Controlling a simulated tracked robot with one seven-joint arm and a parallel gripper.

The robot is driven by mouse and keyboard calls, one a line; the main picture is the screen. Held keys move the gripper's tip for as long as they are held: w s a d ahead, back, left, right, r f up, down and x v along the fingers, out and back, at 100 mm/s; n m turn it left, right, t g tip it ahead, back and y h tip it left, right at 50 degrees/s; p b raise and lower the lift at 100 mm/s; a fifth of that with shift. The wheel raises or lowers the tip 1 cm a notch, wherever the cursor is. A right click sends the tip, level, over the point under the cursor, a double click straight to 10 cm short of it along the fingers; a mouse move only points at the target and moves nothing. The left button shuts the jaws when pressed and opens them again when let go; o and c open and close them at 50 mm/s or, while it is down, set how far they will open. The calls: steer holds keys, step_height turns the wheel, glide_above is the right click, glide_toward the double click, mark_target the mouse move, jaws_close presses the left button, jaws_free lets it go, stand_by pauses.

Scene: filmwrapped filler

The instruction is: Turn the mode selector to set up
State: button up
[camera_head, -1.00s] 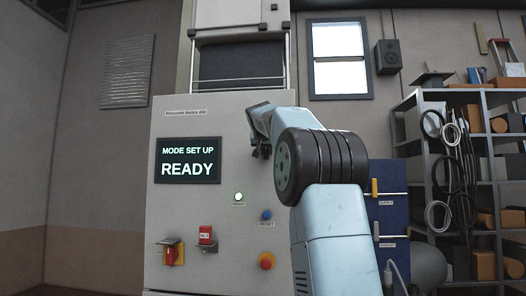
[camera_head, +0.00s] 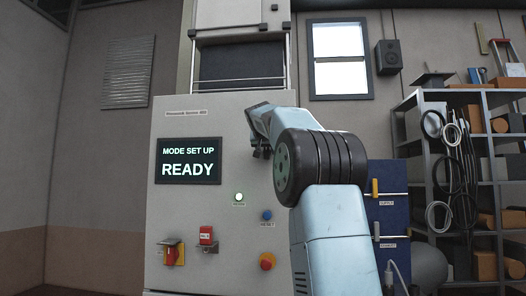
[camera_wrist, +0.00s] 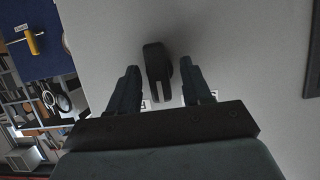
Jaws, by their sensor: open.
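The mode selector (camera_wrist: 157,70) is a black knob with a pale line on its edge. In the wrist view it stands on the pale panel face between the two fingers of my gripper (camera_wrist: 167,84). The fingers are open, with a gap on each side of the knob. Small white labels beside the knob are partly hidden. In the head view my arm hides the knob. The display (camera_head: 188,160) on the machine panel (camera_head: 215,120) reads "MODE SET UP" and "READY".

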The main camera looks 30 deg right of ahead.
steer(key=v, duration=1.3)
steer(key=shift+s+a, duration=0.2)
steer(key=shift+s, duration=0.05)
steer(key=shift+r, duration=0.1)
steer(key=s+a+f+n+g+y, duration=0.2)
steer(key=s+a+f, duration=0.4)
steer(key=s+f, duration=0.5)
steer(key=s+a+f+n+g+y, duration=0.1)
steer(key=s+a+f, duration=0.5)
steer(key=s+f, duration=0.6)
steer(key=s+a+f+n+g+y, duration=0.2)
steer(key=s+a+f, duration=0.4)
steer(key=f, duration=1.7)
steer(key=s+n+y, duration=0.1)
steer(key=s+y, duration=0.1)
steer(key=s, duration=0.3)
steer(key=shift+s+f+n+g+y, duration=0.25)
steer(key=shift+s+n+g+y, duration=0.05)
steer(key=shift+s+n, duration=0.1)
steer(key=shift+c, duration=0.2)
steer(key=shift+c, duration=0.4)
steer(key=shift+w+d, duration=0.1)
